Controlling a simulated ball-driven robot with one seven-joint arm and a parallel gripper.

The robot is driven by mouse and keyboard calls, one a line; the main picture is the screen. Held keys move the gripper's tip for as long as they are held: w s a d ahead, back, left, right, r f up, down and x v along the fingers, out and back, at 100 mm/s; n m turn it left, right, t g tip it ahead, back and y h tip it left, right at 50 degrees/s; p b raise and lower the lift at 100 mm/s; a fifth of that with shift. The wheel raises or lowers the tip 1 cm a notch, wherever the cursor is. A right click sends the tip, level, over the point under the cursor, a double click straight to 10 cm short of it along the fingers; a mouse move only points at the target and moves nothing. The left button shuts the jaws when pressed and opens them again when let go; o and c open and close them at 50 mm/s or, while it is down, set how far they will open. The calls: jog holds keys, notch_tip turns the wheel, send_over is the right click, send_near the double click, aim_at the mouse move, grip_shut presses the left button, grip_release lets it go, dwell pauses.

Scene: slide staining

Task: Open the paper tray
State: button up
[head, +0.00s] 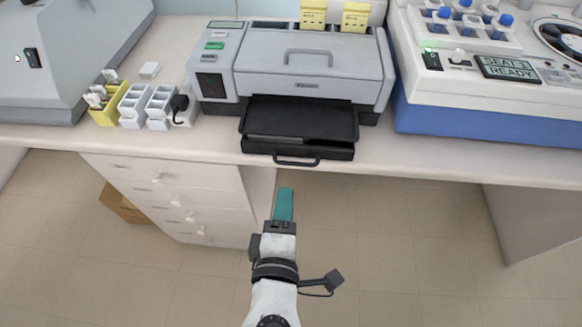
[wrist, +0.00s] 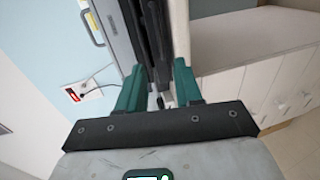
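The grey printer-like machine (head: 310,75) stands on the counter. A black tray (head: 300,118) sticks out of its front, and below it is a black drawer-like front with a bar handle (head: 297,161) at the counter edge. I cannot tell whether this lower part is pulled out. My gripper (head: 284,190) points toward the machine, in front of and below the handle, apart from it in the head view. In the wrist view its two teal fingers (wrist: 158,72) are spread, with the dark tray parts (wrist: 150,35) beyond them. Nothing is clearly held.
The white counter (head: 440,150) runs across. A white and blue machine (head: 480,115) stands right. Slide racks (head: 130,105) and a grey device (head: 60,60) stand left. White drawers (head: 180,200) are below on the left; the floor right of them is clear.

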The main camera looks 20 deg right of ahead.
jog(key=p+x, duration=0.1)
jog(key=x, duration=0.9)
jog(key=shift+w+d+f, duration=0.1)
jog(key=shift+d, duration=0.05)
grip_shut()
dwell(1.1)
